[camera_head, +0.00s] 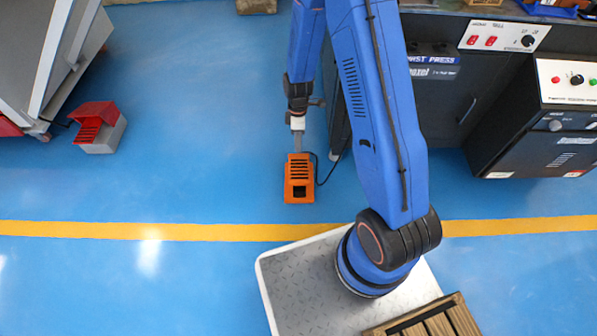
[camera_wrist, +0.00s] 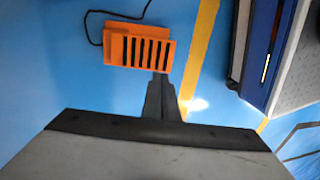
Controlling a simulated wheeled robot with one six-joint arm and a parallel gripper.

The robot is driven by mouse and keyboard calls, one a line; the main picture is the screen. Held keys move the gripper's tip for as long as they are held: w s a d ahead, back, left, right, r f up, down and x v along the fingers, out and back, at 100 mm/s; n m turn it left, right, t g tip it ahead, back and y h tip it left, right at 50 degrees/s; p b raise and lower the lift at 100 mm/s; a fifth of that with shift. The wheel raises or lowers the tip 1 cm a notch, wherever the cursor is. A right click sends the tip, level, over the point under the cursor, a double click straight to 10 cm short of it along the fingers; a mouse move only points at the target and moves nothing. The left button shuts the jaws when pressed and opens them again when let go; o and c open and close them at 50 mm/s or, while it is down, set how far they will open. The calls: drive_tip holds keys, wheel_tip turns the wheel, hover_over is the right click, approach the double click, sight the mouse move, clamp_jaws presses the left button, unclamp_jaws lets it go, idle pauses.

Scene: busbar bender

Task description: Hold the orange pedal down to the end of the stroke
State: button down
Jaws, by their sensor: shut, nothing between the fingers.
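The orange pedal (camera_head: 299,180) stands on the blue floor, just above the yellow line in the head view. It has dark slots on top and a black cable leaving it. In the wrist view the orange pedal (camera_wrist: 140,48) is at the upper middle. My gripper (camera_head: 297,150) is over the pedal's upper edge in the head view. In the wrist view my gripper (camera_wrist: 161,76) is shut and empty, its tips overlapping the pedal's lower right edge. I cannot tell whether the tips touch the pedal or how far it is pressed.
A red and grey pedal (camera_head: 99,127) stands on the floor at the left, near a grey cabinet (camera_head: 40,50). Dark machines with control panels (camera_head: 567,82) stand at the right. A yellow line (camera_head: 150,231) crosses the floor. The floor left of the orange pedal is clear.

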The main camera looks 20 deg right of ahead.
sight(298, 176)
drive_tip(key=shift+f, duration=0.1)
idle(0.3)
drive_tip(key=x, duration=1.4)
